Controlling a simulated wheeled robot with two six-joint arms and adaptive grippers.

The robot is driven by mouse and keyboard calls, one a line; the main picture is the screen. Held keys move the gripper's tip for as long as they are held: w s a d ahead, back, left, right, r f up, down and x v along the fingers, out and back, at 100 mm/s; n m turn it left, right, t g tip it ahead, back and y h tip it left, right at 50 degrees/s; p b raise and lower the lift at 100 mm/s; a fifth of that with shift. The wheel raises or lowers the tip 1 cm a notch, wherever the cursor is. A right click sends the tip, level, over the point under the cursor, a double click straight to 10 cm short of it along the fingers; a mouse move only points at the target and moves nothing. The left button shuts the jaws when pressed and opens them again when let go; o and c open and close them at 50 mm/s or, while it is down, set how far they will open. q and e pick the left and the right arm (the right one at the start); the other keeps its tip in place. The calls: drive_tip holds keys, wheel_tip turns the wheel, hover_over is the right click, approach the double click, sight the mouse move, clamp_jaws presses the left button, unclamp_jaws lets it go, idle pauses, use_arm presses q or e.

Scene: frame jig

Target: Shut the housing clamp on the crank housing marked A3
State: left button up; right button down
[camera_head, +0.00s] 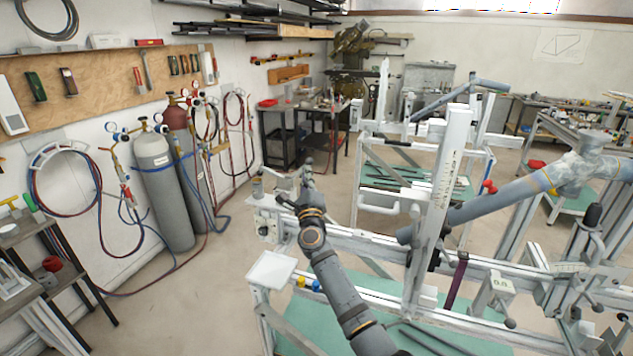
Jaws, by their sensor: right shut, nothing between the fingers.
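My right gripper (308,176) is shut and empty. It is above the left end of the white jig beam, beside a small pale fitting (268,218) with a dark knob. My forearm crosses in front of part of the beam. A grey frame tube (500,202) runs up to the right behind the white upright of the jig. It meets a mottled joint with yellow bands (578,172). I cannot make out an A3 mark, so I cannot tell which part is the crank housing or whether its clamp is shut. My left gripper is not in view.
A white tray (271,270) sits at the jig's left front corner. The white upright (437,215) stands tall right of my arm. Levers and black knobs (593,215) crowd the right side. Gas cylinders (163,190) and hoses line the left wall. Open floor lies between.

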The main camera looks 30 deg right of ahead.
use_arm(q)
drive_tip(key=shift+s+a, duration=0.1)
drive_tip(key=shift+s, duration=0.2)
use_arm(e)
drive_tip(key=w+a+r, duration=0.2)
drive_tip(key=w, duration=0.1)
drive_tip(key=shift+w+a+r, duration=0.15)
drive_tip(key=shift+a+r, duration=0.15)
drive_tip(key=shift+r, duration=0.05)
idle(0.5)
